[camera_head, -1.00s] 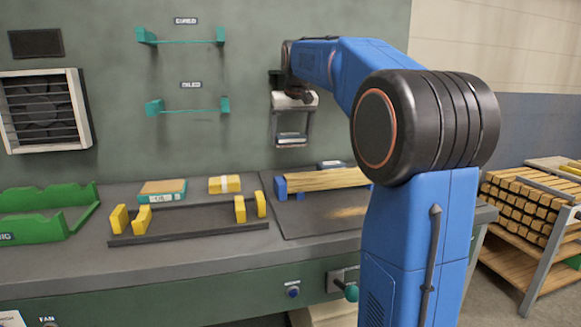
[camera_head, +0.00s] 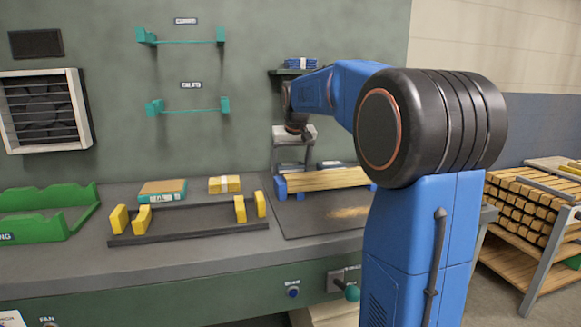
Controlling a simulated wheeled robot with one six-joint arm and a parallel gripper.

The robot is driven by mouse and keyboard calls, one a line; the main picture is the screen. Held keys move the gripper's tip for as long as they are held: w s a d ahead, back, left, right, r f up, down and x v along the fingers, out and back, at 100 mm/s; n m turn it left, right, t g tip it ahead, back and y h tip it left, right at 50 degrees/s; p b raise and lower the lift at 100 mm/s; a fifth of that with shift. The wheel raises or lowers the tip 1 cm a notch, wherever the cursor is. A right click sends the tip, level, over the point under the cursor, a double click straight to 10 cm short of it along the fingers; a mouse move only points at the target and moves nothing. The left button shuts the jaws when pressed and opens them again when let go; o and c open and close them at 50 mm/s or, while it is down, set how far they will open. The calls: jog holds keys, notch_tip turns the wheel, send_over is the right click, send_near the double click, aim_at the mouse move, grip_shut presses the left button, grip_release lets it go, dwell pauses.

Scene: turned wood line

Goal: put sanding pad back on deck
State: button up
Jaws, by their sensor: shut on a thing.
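My gripper (camera_head: 292,165) hangs fingers down just behind the left part of a wooden piece (camera_head: 325,179). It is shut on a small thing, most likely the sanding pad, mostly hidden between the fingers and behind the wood. The wooden piece lies across blue supports (camera_head: 280,187) at the back of a dark flat panel (camera_head: 300,222) on the bench. I cannot tell for certain which surface is the deck. A small dark, labelled item (camera_head: 330,164) stands behind the wood, right of my gripper.
Pale dust (camera_head: 348,212) lies on the panel. A dark rack with yellow posts (camera_head: 190,232), a teal-edged box (camera_head: 162,190), a yellow block (camera_head: 224,184) and a green tray (camera_head: 40,232) stand to the left. A wall shelf (camera_head: 290,71) holds blue packets.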

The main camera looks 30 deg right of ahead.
jog(key=shift+f, duration=0.65)
jog(key=o, duration=1.2)
jog(key=shift+o, duration=0.5)
jog(key=shift+s+f, duration=0.1)
jog(key=shift+f, duration=0.05)
jog(key=shift+r, duration=0.45)
jog(key=v, duration=0.7)
jog(key=shift+r, duration=0.35)
